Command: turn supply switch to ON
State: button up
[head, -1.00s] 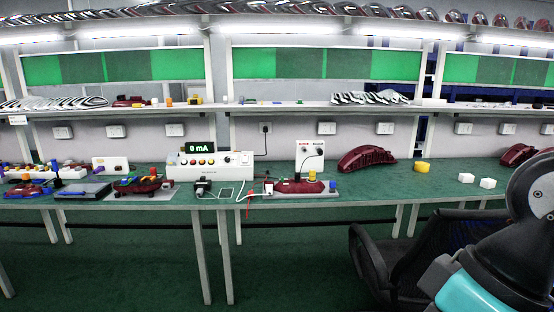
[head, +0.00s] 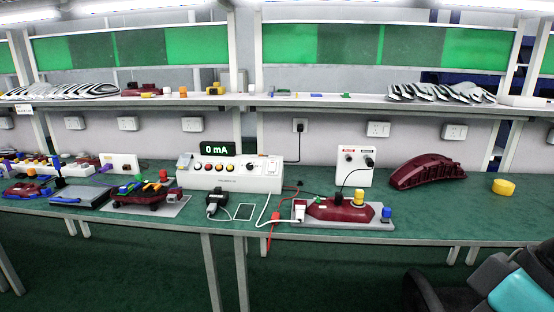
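The supply (head: 225,184) is a long white box on the green bench, left of the middle in the head view. A black display (head: 217,149) on top of it reads 0 mA in green. Its front has a row of red and yellow round buttons, a black knob (head: 250,167) and a small pale part at the right end (head: 272,166). That pale part may be the supply switch, but it is too small to tell its position.
A maroon lamp on a grey plate (head: 380,223), with a yellow knob, sits right of the supply. A white socket panel (head: 355,165) stands behind it. Red and white leads and a black plug (head: 216,201) lie in front of the supply.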

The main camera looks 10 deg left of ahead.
aim_at(272, 164)
jog(key=i, duration=0.35)
jog(key=u, duration=1.1)
jog(key=i, duration=0.5)
jog(key=u, duration=1.1)
jog(key=i, duration=1.4)
jog(key=z, duration=0.8)
jog(key=i, duration=0.75)
jog(key=z, duration=0.8)
